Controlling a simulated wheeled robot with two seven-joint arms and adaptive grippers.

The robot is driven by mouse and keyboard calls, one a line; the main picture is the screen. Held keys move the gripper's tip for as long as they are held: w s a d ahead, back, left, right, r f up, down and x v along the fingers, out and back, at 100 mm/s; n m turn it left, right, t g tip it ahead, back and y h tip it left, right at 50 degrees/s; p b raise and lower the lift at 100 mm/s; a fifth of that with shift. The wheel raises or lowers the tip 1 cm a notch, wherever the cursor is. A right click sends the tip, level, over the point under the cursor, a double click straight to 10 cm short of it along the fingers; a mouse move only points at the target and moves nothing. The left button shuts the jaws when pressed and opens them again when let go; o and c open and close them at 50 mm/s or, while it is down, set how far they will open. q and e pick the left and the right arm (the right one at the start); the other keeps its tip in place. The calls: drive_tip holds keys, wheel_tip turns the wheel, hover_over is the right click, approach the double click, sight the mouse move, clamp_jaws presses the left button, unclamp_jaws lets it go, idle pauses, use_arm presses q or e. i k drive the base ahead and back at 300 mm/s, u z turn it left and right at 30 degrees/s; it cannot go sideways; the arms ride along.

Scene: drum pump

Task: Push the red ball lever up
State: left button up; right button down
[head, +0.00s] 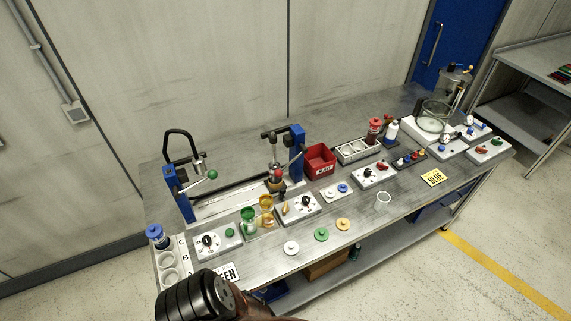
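A lever with a small red ball (278,172) on its end reaches down and left from the right blue post (298,150). The ball appears just in front of the dark and orange parts at the foot of a pump-like fitting (270,148); I cannot tell whether it touches them. A similar lever with a green ball (213,174) sits at the left blue post (183,194). Neither gripper's fingers show. A black, rounded part of my own arm enters at the bottom left, apart from the levers.
A red bin (319,160) stands right of the right post. Yellow and green cups (267,204) stand in front of the pump. A black hose loop (182,133) rises at the left.

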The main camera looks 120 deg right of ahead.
sight(278, 172)
drive_tip(key=u, duration=0.05)
drive_tip(key=k, duration=0.3)
drive_tip(key=z, duration=1.75)
